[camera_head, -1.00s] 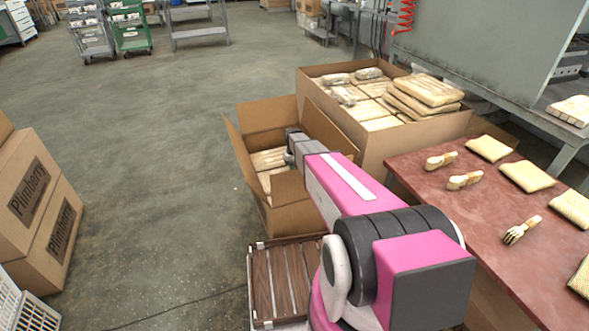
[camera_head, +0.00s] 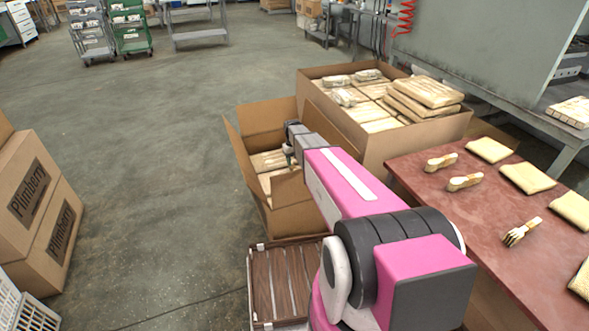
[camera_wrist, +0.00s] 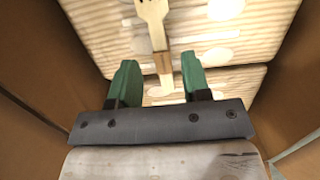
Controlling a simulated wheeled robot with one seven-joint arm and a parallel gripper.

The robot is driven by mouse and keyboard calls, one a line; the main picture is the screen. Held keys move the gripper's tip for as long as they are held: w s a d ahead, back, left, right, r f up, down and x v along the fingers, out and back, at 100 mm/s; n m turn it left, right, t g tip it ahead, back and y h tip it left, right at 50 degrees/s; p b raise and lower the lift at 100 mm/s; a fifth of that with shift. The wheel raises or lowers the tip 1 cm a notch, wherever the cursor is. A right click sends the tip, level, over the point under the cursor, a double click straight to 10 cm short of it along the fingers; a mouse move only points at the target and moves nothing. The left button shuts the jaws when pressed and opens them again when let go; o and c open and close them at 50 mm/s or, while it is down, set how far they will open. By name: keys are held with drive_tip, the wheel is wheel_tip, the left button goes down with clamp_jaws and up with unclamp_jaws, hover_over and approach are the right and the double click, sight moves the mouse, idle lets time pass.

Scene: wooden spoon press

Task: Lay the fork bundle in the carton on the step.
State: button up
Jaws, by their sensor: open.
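The open carton (camera_head: 287,222) stands left of a larger carton, its flaps spread and pale wrapped packs (camera_head: 268,160) inside. My gripper (camera_wrist: 158,64) is over the carton's inside, its two green fingers apart. In the wrist view the fork bundle (camera_wrist: 155,28), pale wood with a brown band, appears on top of the packs (camera_wrist: 215,45). Its banded handle shows between and just beyond the open fingertips, with a gap on each side. The tines run out of the top of the picture. In the head view my arm hides the bundle; my gripper (camera_head: 288,152) shows only partly.
A larger carton (camera_head: 375,150) full of packs stands behind to the right. A red table (camera_head: 450,215) at right holds several fork bundles (camera_head: 522,232) and pale packs (camera_head: 526,177). A dark slatted wooden platform (camera_head: 283,285) lies in front of the carton.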

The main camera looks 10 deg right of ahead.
sight(294, 167)
wheel_tip(294, 167, up, 7)
drive_tip(key=shift+w, duration=0.4)
drive_tip(key=shift+a+f, duration=0.1)
